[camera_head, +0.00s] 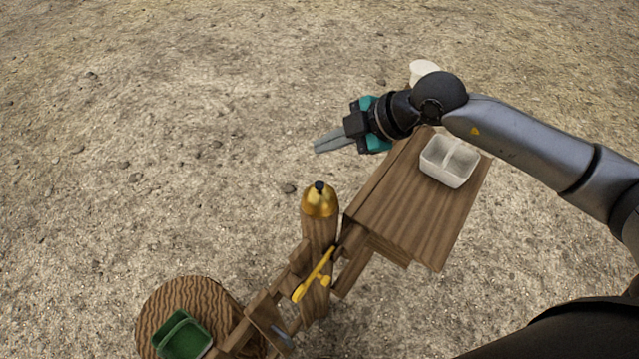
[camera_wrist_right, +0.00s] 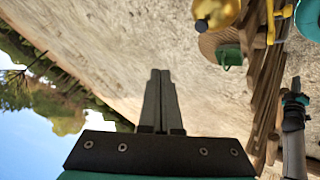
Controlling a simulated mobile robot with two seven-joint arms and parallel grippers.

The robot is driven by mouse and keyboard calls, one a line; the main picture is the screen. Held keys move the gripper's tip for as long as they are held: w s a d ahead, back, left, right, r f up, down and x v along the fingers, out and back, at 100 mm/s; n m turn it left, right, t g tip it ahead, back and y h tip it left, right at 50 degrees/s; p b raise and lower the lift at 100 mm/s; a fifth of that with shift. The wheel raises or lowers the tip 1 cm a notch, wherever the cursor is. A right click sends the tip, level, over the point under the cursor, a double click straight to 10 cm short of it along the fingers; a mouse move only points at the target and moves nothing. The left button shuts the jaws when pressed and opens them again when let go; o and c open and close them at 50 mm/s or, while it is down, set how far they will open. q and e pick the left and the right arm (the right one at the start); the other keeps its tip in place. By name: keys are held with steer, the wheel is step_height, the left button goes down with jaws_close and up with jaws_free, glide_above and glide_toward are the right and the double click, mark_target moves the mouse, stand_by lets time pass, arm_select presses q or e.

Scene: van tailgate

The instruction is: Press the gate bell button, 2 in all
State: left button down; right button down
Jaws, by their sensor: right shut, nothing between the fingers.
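The gate bell is a gold dome (camera_head: 314,204) on top of a wooden post, with a black button (camera_head: 319,186) at its crown. In the right wrist view the gold dome (camera_wrist_right: 222,12) and its black button (camera_wrist_right: 201,26) are at the top right. My right gripper (camera_head: 318,146) is shut and empty, its fingers pointing left, above the bell in the head view and apart from it. Its closed fingertips (camera_wrist_right: 160,72) show in the wrist view. What looks like my left gripper (camera_wrist_right: 295,84) shows small at the right of the wrist view; its jaws are unclear.
A yellow latch handle (camera_head: 313,277) is on the post below the bell. A wooden shelf (camera_head: 400,215) to the right bears a white basket (camera_head: 449,162). A round wooden top (camera_head: 160,295) at lower left holds a green container (camera_head: 181,336). Open gravel lies left and behind.

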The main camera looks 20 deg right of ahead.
steer(key=b, duration=0.6)
glide_above(320, 188)
steer(key=d, duration=0.1)
step_height(320, 188, down, 7)
steer(key=shift+w+d+f, duration=0.1)
steer(key=shift+d+f, duration=0.05)
steer(key=shift+f, duration=0.05)
steer(key=shift+f+b, duration=0.35)
steer(key=shift+f, duration=0.05)
stand_by(1.1)
steer(key=shift+f, duration=0.4)
steer(key=shift+f, duration=0.6)
stand_by(0.6)
steer(key=shift+r, duration=0.1)
steer(key=shift+r+p, duration=0.9)
steer(key=shift+r, duration=0.05)
